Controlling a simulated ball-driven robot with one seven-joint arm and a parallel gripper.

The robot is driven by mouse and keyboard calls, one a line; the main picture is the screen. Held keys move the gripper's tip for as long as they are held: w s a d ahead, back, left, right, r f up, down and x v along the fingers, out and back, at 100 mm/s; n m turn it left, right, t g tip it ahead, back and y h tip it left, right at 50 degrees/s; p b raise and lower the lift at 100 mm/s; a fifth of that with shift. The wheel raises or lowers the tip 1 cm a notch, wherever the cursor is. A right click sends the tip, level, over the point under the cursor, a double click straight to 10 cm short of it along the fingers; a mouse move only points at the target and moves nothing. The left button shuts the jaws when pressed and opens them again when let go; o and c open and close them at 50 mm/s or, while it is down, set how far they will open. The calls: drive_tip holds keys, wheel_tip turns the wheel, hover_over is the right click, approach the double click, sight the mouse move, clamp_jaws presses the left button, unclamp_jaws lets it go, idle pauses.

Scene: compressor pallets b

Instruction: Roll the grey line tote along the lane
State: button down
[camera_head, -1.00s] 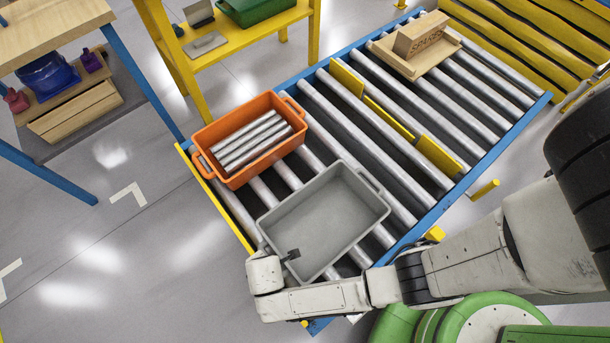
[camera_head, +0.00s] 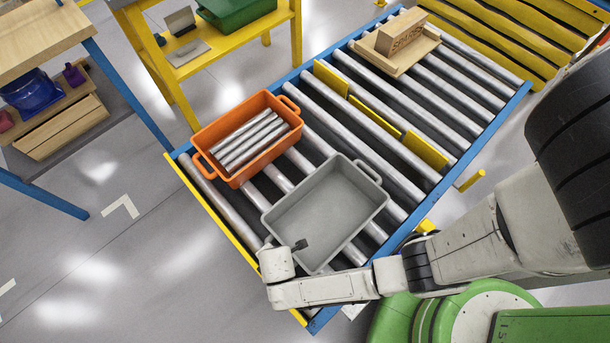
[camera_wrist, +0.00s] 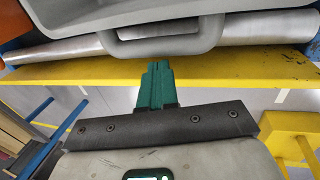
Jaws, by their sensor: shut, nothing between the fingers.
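The grey line tote (camera_head: 290,213) is an empty open bin with loop handles. It sits on the rollers of the blue-framed lane (camera_head: 487,127), near the lane's lower end. My gripper (camera_head: 301,245) is at the tote's lower-left end in the head view. In the wrist view, the green fingers (camera_wrist: 157,80) are together and empty, with their tips just by the tote's grey handle (camera_wrist: 172,44). I cannot tell whether they touch it.
An orange tote (camera_head: 213,171) holding several metal bars stands close beside the grey one. Yellow stops (camera_head: 375,116) cross the lane farther up, before a wooden tray with a SPARES block (camera_head: 402,34). A yellow rail (camera_wrist: 60,77) edges the lane's end.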

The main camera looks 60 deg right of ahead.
drive_tip(key=s+d, duration=0.3)
drive_tip(key=d, duration=0.7)
drive_tip(key=s+d, duration=0.4)
drive_tip(key=d, duration=0.6)
drive_tip(key=s+d, duration=0.4)
drive_tip(key=d, duration=0.6)
drive_tip(key=shift+d, duration=0.25)
idle(4.1)
idle(0.3)
